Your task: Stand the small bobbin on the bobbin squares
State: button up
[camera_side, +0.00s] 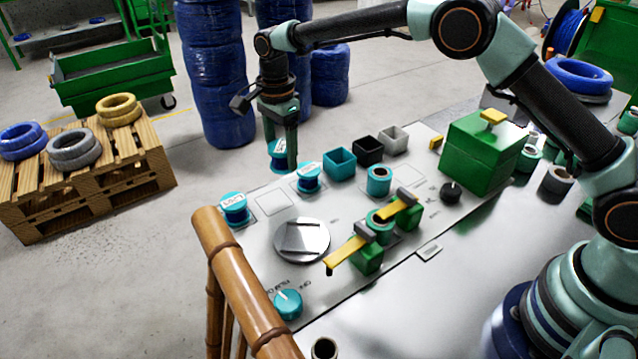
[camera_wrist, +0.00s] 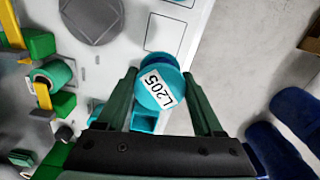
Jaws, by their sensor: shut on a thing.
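My gripper (camera_side: 283,152) is shut on a small teal-and-blue bobbin (camera_side: 277,158), held above the far edge of the grey board (camera_side: 340,225). In the wrist view the bobbin (camera_wrist: 163,91) sits between my two fingers (camera_wrist: 160,76), its white label reading L205. Two similar labelled bobbins stand on the board, one at the left (camera_side: 235,209) and one nearer my gripper (camera_side: 309,178). An empty outlined square (camera_side: 273,204) lies between them. An outlined square also shows in the wrist view (camera_wrist: 164,34). What lies directly under the held bobbin is partly hidden.
A round grey plate (camera_side: 302,240), green clamps with yellow handles (camera_side: 348,254), a green box (camera_side: 481,150) and a bamboo rail (camera_side: 240,280) are nearby.

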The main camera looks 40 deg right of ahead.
jog(key=shift+f, duration=4.1)
jog(key=shift+f, duration=0.2)
jog(key=o, duration=1.6)
jog(key=shift+c, duration=0.2)
jog(key=shift+r, duration=0.1)
